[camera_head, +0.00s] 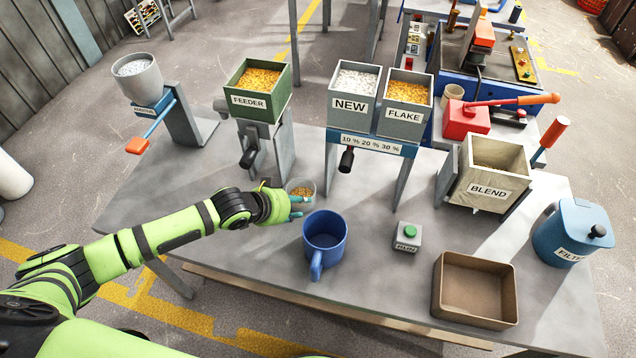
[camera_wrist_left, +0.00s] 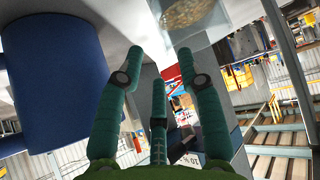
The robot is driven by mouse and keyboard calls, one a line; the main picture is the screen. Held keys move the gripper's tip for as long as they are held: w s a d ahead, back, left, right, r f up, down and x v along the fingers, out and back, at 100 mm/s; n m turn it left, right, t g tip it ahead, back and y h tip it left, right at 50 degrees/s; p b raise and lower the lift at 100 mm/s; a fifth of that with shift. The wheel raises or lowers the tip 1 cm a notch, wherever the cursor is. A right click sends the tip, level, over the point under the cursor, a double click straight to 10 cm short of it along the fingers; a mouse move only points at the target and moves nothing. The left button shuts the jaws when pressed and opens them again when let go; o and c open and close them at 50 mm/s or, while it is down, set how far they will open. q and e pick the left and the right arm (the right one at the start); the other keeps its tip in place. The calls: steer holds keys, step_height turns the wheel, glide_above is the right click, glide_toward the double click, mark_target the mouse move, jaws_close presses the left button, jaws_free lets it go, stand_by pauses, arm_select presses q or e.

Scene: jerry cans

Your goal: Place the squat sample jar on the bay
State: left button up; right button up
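A small clear jar with orange flakes (camera_head: 301,194), which looks like the squat sample jar, stands on the grey bench below the feeder stand. Part of it shows at the top of the left wrist view (camera_wrist_left: 196,14). My left gripper (camera_head: 298,207) is beside the jar, on its near side. Its teal fingers (camera_wrist_left: 160,70) are spread with nothing between them, and the jar lies past the fingertips. I cannot tell whether a finger touches the jar. No part is clearly marked as the bay. My right gripper is not in view.
A blue mug (camera_head: 325,240) stands close right of my left gripper. Behind are the feeder (camera_head: 248,101) and the NEW and FLAKE bins (camera_head: 350,105). To the right are a green button box (camera_head: 408,236), an open brown tray (camera_head: 440,290), a blend bin (camera_head: 487,190) and a filter can (camera_head: 565,240).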

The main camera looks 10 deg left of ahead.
mark_target(309, 204)
arm_select(q)
steer(key=shift+w+d+f, duration=0.2)
steer(key=shift+w, duration=0.2)
steer(key=shift+w+d+f, duration=0.15)
steer(key=shift+w+f, duration=0.05)
steer(key=shift+f, duration=0.05)
steer(key=shift+x, duration=0.95)
steer(key=x, duration=0.2)
steer(key=shift+f, duration=0.3)
steer(key=shift+w+d+f, duration=0.2)
steer(key=shift+w+f, duration=0.05)
steer(key=shift+w, duration=0.2)
jaws_close()
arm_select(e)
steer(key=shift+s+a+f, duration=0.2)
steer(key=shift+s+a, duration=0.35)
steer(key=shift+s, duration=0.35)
